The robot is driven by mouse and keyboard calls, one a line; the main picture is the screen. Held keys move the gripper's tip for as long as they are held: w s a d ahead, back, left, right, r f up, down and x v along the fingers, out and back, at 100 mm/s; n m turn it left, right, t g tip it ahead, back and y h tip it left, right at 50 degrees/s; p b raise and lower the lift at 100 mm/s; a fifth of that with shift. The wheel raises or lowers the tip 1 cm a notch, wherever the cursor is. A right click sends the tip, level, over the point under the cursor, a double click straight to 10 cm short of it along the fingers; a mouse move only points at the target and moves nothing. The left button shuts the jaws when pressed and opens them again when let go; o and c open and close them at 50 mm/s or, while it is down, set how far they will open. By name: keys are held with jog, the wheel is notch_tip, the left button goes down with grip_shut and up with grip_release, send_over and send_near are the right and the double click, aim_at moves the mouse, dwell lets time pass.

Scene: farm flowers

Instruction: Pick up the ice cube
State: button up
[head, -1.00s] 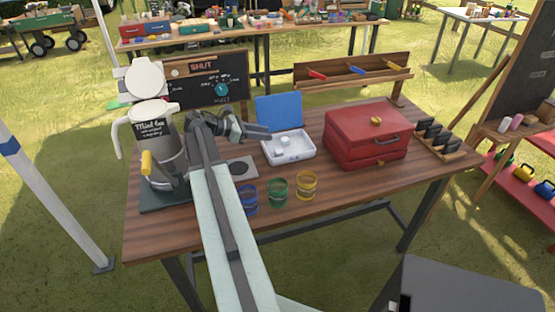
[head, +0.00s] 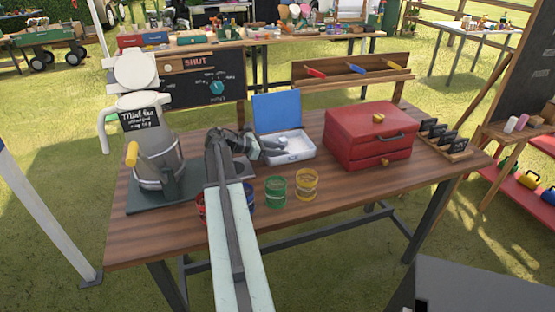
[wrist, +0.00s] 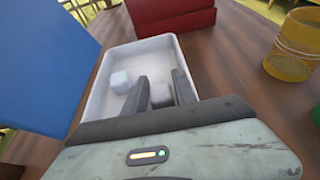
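A white ice box (head: 293,157) with a raised blue lid (head: 277,113) stands open on the table. In the wrist view, the box (wrist: 97,100) holds one whitish ice cube (wrist: 120,82) left of my fingers. A second pale ice cube (wrist: 160,93) shows between my fingers. My gripper (wrist: 160,75) is open, its two dark fingers apart and reaching over or into the box. Contact with the cube cannot be made out. In the head view, my gripper (head: 280,148) is at the left side of the box opening and hides part of the inside.
A red toolbox (head: 368,140) stands right of the ice box. Green (head: 276,190) and yellow (head: 306,185) cups stand in front of it; blue and red cups are partly behind my arm. A blender-like machine (head: 158,160) stands at left.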

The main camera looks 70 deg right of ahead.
grip_shut()
notch_tip(320, 180, up, 10)
jog(key=p, duration=1)
